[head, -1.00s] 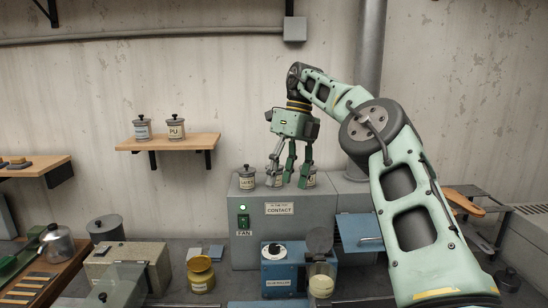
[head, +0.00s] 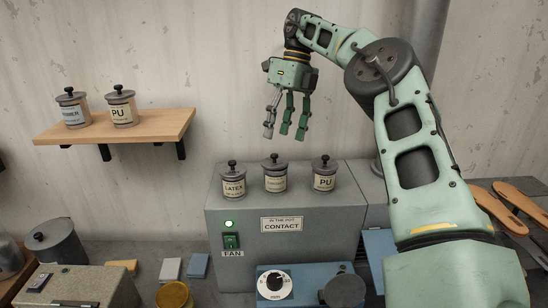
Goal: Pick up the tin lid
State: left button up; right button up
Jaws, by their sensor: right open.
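Three grey lidded tins stand in a row on the grey fan box (head: 340,215): a latex tin (head: 233,187), a middle tin (head: 275,184) with a small label, and a PU tin (head: 324,182). Each has a lid with a black knob; the middle tin's lid (head: 275,165) is seated on it. My right gripper (head: 284,134) points down with its fingers apart and empty, in the picture just above the middle tin's knob. I cannot tell the exact gap in depth. My left gripper is out of view.
A wooden shelf (head: 165,127) on the left wall holds a primer tin (head: 74,113) and another PU tin (head: 122,112), both lidded. The box bears a "contact" sign (head: 282,224). A blue unit with a dial (head: 275,285) stands in front. Wooden soles (head: 498,212) lie at right.

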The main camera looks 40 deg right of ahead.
aim_at(278, 160)
jog(key=shift+s+a+f, duration=0.3)
jog(key=shift+a+f, duration=0.05)
jog(key=shift+f, duration=0.25)
jog(key=x, duration=0.1)
jog(key=p+x, duration=0.1)
jog(key=x, duration=0.1)
jog(key=shift+w+d+f+p, duration=0.3)
jog(key=shift+f+p, duration=0.1)
jog(key=shift+f, duration=0.1)
jog(key=shift+a+f, duration=0.2)
jog(key=shift+f, duration=0.35)
jog(key=shift+c, duration=0.3)
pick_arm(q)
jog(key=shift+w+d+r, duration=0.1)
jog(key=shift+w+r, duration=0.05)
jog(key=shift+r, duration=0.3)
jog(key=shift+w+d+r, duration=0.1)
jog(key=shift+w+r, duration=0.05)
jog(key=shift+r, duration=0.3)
pick_arm(e)
jog(key=shift+s, duration=0.1)
jog(key=c, duration=1)
jog(key=shift+f, duration=0.1)
jog(key=shift+c, duration=0.4)
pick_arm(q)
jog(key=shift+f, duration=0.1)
